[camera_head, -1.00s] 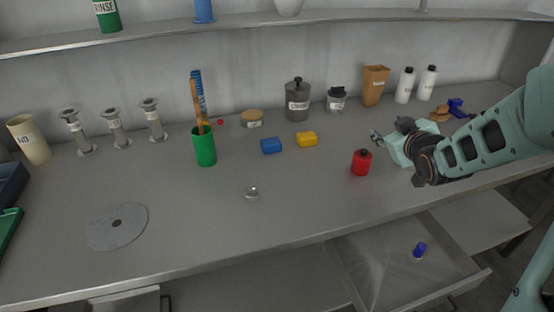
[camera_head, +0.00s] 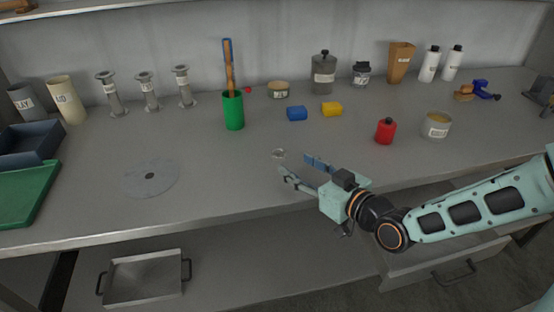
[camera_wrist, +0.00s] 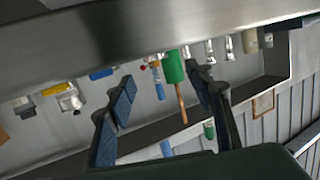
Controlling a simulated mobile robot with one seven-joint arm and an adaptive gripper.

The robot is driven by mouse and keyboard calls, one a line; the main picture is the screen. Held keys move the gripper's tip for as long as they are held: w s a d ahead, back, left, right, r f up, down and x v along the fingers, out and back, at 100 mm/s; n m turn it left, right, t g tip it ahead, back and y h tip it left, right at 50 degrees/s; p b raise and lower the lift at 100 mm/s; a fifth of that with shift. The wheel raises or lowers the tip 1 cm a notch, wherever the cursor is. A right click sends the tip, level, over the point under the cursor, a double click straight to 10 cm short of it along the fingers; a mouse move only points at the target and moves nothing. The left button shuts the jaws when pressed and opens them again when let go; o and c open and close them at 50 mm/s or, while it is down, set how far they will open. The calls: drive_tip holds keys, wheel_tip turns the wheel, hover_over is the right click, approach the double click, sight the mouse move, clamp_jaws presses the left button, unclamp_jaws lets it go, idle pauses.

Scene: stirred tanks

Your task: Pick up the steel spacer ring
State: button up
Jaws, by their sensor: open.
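The steel spacer ring (camera_head: 278,153) is a small, shiny ring lying on the grey bench (camera_head: 225,190) near its front middle in the head view. My gripper (camera_head: 296,165) is open and empty, with its two fingers spread and pointing left toward the ring. The fingertips are just right of and in front of the ring in the picture; their height above the bench is hard to tell. In the wrist view my open gripper (camera_wrist: 163,84) shows both fingers with nothing between them. I cannot make out the ring there.
A flat grey disc (camera_head: 152,178) lies left of the ring. A green cup (camera_head: 233,112), blue block (camera_head: 297,113) and yellow block (camera_head: 331,109) stand behind it. A red bottle (camera_head: 385,131) and a labelled tin (camera_head: 437,126) are right. Bench around the ring is clear.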

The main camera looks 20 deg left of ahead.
sight(276, 151)
drive_tip(key=x, duration=0.3)
drive_tip(key=b+x, duration=0.1)
drive_tip(key=x, duration=0.3)
drive_tip(key=shift+w+f, duration=0.25)
drive_tip(key=shift+w, duration=0.1)
drive_tip(key=c, duration=1.2)
drive_tip(key=shift+o, duration=0.2)
drive_tip(key=shift+r, duration=0.1)
